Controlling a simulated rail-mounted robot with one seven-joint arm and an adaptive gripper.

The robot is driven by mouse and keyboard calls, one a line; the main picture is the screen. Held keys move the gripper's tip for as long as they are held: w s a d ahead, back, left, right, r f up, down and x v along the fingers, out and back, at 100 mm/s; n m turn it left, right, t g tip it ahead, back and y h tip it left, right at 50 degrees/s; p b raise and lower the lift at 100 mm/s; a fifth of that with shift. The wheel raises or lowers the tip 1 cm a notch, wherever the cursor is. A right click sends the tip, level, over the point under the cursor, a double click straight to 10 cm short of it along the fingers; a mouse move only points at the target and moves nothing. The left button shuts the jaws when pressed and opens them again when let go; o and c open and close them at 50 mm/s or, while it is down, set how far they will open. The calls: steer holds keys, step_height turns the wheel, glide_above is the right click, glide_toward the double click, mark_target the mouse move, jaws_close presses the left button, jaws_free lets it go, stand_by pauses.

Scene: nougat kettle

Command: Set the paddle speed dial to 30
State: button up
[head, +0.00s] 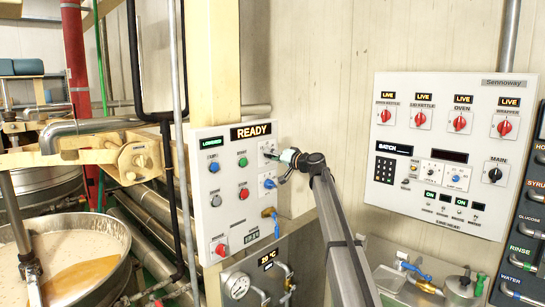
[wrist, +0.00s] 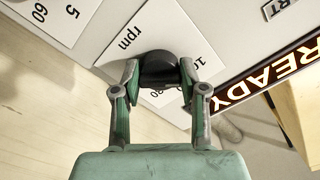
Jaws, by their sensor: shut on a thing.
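The dial (wrist: 158,62) is a dark round knob on a white plate marked "rpm" (wrist: 128,36) in the wrist view. My gripper (wrist: 158,76) is shut on the knob, one finger on each side. A few plate numbers show near the right finger, but they are partly covered and the setting cannot be read. In the head view my gripper (head: 284,157) reaches the upper right of the white control panel (head: 229,205), at the rpm plate (head: 267,148). The knob itself is hard to make out there.
A blue knob (head: 269,183) sits just below the rpm plate. The "READY" display (head: 251,131) is above it. Buttons (head: 242,162) and a red switch (head: 221,250) share the panel. A kettle (head: 122,232) stands at left. A second panel (head: 437,205) with red switches is at right.

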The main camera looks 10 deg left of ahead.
steer(key=m+b, duration=0.1)
steer(key=m, duration=0.2)
steer(key=shift+m+b, duration=0.3)
steer(key=shift+m, duration=0.1)
steer(key=m, duration=0.5)
steer(key=shift+r, duration=0.2)
steer(key=m+p, duration=0.2)
steer(key=m, duration=0.4)
steer(key=shift+r, duration=0.15)
steer(key=m+p, duration=0.2)
steer(key=m, duration=0.2)
steer(key=shift+m+p, duration=0.3)
steer(key=shift+m, duration=0.1)
steer(key=o, duration=1.1)
